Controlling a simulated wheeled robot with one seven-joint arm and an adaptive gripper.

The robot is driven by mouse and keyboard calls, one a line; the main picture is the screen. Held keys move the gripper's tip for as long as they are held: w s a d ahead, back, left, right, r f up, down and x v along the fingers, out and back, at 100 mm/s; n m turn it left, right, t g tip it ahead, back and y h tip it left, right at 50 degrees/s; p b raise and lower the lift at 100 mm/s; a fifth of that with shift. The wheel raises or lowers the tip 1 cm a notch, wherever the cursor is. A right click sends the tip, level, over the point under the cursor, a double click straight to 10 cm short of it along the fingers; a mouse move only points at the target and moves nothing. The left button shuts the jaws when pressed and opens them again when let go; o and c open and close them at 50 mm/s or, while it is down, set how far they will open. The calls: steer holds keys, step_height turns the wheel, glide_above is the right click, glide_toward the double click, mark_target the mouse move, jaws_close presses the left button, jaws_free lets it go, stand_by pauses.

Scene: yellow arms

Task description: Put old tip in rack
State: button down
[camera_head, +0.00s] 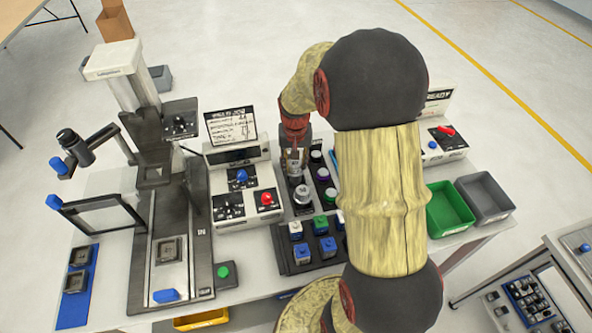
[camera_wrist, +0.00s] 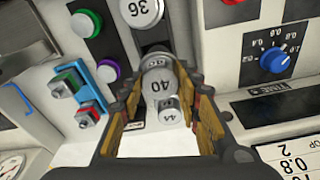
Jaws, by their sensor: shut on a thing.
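In the head view my gripper (camera_head: 293,155) is over the back left part of a black rack (camera_head: 311,206).
A control box with blue and red knobs (camera_head: 238,203) stands close left of the rack. A black tray of coloured square pieces (camera_head: 283,258) lies in front. Green (camera_head: 447,208) and grey bins (camera_head: 487,198) sit at right. My arm hides part of the bench.

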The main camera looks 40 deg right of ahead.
steer(key=shift+w+d+f, duration=0.2)
steer(key=shift+d+f, duration=0.05)
steer(key=shift+f, duration=0.1)
step_height(320, 180, down, 3)
steer(key=shift+d+f+b, duration=0.15)
steer(key=shift+f+b, duration=0.05)
steer(key=shift+b, duration=0.4)
steer(key=c, duration=1)
jaws_free()
steer(key=shift+w, duration=0.1)
steer(key=r, duration=0.4)
steer(key=r+p, duration=0.1)
steer(key=r, duration=0.3)
steer(key=s+a+r+p, duration=0.1)
steer(key=r, duration=0.3)
steer(key=shift+s, duration=0.1)
steer(key=s+a+r+n+t, duration=0.1)
steer(key=s+a+r+n, duration=0.1)
steer(key=s+a+r, duration=0.3)
steer(key=s+a+r+n+t, duration=0.2)
steer(key=s+a+r, duration=0.3)
steer(key=a, duration=0.5)
steer(key=s+a+r+n+t, duration=0.1)
steer(key=s+a+r+n, duration=0.2)
steer(key=s+a+r, duration=0.2)
steer(key=shift+s+a+y, duration=0.4)
steer(key=shift+s+a, duration=0.85)
steer(key=shift+s, duration=0.25)
